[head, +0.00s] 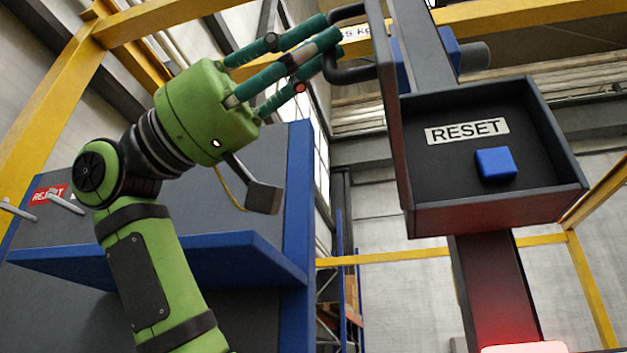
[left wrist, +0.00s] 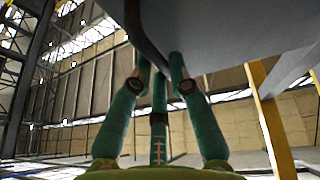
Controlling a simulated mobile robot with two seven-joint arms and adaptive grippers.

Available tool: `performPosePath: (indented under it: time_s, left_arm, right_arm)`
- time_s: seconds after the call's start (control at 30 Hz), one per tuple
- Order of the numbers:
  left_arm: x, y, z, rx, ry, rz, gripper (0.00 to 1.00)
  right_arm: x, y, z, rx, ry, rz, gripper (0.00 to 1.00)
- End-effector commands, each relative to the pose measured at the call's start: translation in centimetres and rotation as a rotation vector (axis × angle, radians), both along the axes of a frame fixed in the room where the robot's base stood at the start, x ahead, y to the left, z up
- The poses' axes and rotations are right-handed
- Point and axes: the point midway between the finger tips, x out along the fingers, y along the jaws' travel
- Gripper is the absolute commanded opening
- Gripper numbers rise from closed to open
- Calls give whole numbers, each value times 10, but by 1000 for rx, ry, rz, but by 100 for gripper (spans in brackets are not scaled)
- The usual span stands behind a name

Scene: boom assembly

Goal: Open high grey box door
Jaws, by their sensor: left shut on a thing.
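The grey box (head: 500,208) is mounted on a post, high at the right of the head view. Its door (head: 391,120) stands open, swung out at the box's left side and seen nearly edge-on. A dark handle (head: 352,74) sticks out from the door's left face. My left gripper (head: 332,52) has its teal fingers closed at the handle; the exact contact is partly hidden. In the left wrist view, the fingers (left wrist: 158,88) reach up to the dark handle (left wrist: 143,42) under a large grey surface. My right gripper is in neither view.
Inside the box are a RESET label (head: 467,131) and a blue button (head: 495,163). A grey panel with a blue shelf (head: 230,260) stands behind my left arm. Yellow beams (head: 440,257) frame the area. A red-white glow (head: 525,347) shows at the bottom.

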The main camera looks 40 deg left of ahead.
Motion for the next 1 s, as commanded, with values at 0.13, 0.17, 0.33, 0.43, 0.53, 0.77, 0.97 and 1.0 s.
performPosePath:
  time_s: [0.13, 0.17, 0.33, 0.43, 0.53, 0.77, 0.97, 1.0]
  left_arm:
    - [1, -1, -3, 10, 6, 1, 0]
    - [1, -1, -3, 10, 6, 1, 27]
    - [1, -1, -2, 6, 4, 1, 43]
    - [1, -1, -2, 5, 4, 1, 43]
    - [1, 0, -1, 3, 2, 2, 43]
    - [-8, 22, -10, -1, 1, 4, 43]
    - [-22, 60, -27, 0, 2, 5, 43]
    - [-25, 67, -30, 0, 3, 6, 43]
  right_arm:
    - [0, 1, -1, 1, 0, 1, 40]
    - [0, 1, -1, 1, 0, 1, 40]
    - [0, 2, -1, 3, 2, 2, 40]
    - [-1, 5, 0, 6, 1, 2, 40]
    - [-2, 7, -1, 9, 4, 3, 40]
    - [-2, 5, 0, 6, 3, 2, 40]
    - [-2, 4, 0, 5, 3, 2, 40]
    - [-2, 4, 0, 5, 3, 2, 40]
